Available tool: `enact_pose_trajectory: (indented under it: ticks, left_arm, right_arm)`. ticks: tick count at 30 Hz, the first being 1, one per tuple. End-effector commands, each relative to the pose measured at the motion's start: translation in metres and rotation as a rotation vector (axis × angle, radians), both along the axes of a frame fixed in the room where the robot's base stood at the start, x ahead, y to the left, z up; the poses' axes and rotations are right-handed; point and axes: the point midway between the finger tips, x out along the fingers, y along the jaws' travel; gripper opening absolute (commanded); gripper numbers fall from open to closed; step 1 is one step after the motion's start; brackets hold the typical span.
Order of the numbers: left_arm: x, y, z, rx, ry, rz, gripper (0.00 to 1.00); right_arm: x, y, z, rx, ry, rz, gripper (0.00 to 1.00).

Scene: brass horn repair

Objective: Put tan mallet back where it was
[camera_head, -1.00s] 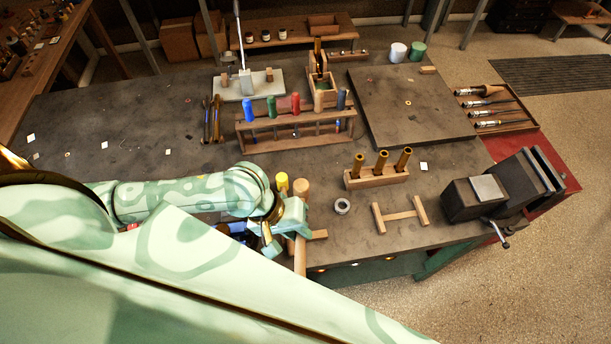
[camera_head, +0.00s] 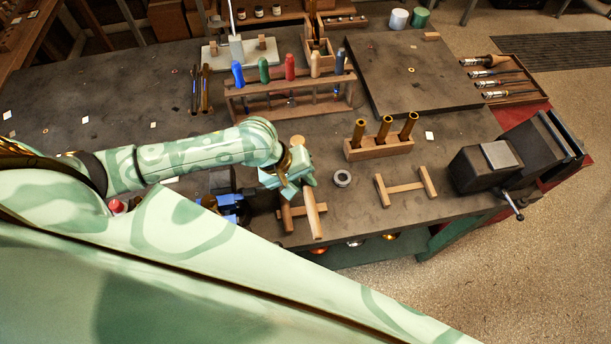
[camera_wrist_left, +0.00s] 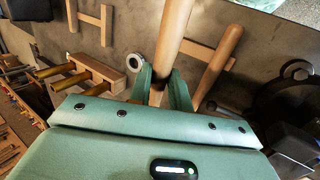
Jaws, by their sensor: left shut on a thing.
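My left gripper (camera_head: 292,186) is shut on the tan mallet (camera_head: 314,218) near the front edge of the bench. In the left wrist view the mallet's pale wooden shaft (camera_wrist_left: 174,38) passes between the two green fingers (camera_wrist_left: 163,88). A wooden H-shaped rest (camera_head: 286,217) is at the mallet, partly covered by it. One bar of this rest (camera_wrist_left: 219,64) shows beside the shaft in the wrist view. I cannot tell whether the mallet touches the rest. My right gripper is not in view.
A second, empty H-shaped rest (camera_head: 405,188) and a metal ring (camera_head: 342,178) lie to the right. Behind are a block with brass tubes (camera_head: 380,149) and a tool rack (camera_head: 290,113). A vise (camera_head: 487,165) is at the right; a blue object (camera_head: 229,202) is left of the gripper.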

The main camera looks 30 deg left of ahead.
Motion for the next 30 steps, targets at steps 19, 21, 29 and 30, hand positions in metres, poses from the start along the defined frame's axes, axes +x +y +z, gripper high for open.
enact_pose_trajectory:
  ticks: [19,21,29,30]
  left_arm:
    - [0.06,0.021,-0.093,-0.002,0.0,0.001,0.0]
    - [0.061,0.022,-0.097,-0.001,-0.002,0.0,0.0]
    - [0.06,0.022,-0.096,-0.001,-0.003,-0.001,0.0]
    - [0.06,0.022,-0.097,0.0,-0.002,0.0,0.0]
  right_arm:
    - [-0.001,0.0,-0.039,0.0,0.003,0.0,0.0]
    - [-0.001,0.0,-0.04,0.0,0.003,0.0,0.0]
    - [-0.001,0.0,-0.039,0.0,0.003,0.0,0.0]
    - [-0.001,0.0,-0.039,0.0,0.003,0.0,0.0]
